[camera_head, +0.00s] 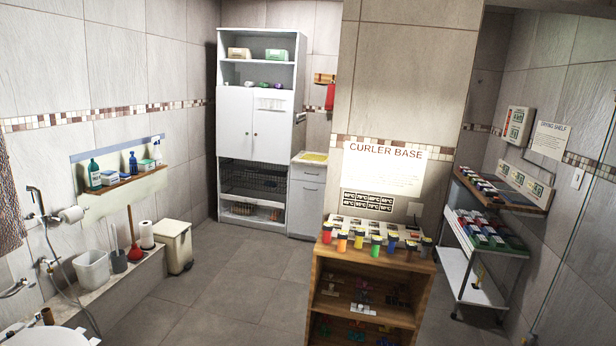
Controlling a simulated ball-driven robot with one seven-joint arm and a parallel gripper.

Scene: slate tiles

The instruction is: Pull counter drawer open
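A narrow white counter (303,212) stands at the back of the room, between a tall white cabinet and a tiled pillar. Its drawer (309,173) is the upper front panel, just below the worktop, and looks closed. A small dark handle seems to show on it, but it is too small to be sure. A door panel is below the drawer. A yellow thing lies on the worktop. The wooden shelf unit and pillar are close to the counter's right side in the picture. My gripper is not in view.
The tall white cabinet (255,125) stands left of the counter. A wooden shelf unit (365,295) with colored jars is in the right foreground. A white cart (478,262) stands far right, and a bin (174,247) at left. Grey floor (235,285) is clear between.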

